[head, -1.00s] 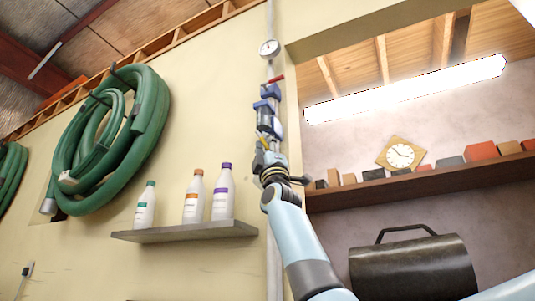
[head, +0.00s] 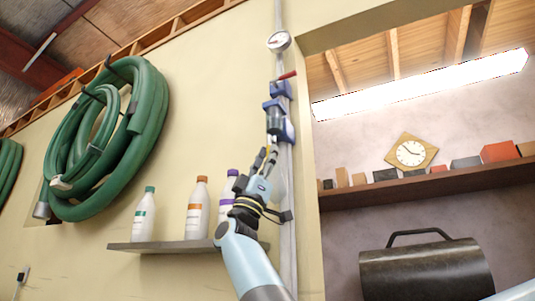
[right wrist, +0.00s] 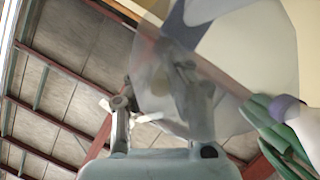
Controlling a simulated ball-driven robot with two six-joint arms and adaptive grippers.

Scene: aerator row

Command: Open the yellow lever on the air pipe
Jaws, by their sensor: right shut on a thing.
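The air pipe (head: 292,235) runs up the wall in the head view, with a round gauge (head: 278,42), a small red lever (head: 287,75) and blue fittings (head: 275,106) on it. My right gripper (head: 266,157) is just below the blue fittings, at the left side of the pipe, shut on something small. That is most likely the yellow lever, which is hidden behind the fingers. The right wrist view shows both fingers (right wrist: 160,115) close up, with a pale see-through shape across them; no yellow shows there. My left gripper is not in view.
A grey shelf (head: 180,246) with several white bottles is left of my right arm, and the arm partly covers one bottle. A green hose (head: 150,120) hangs further left. An opening with a wooden shelf (head: 420,189) and a dark metal tank (head: 425,275) is on the right.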

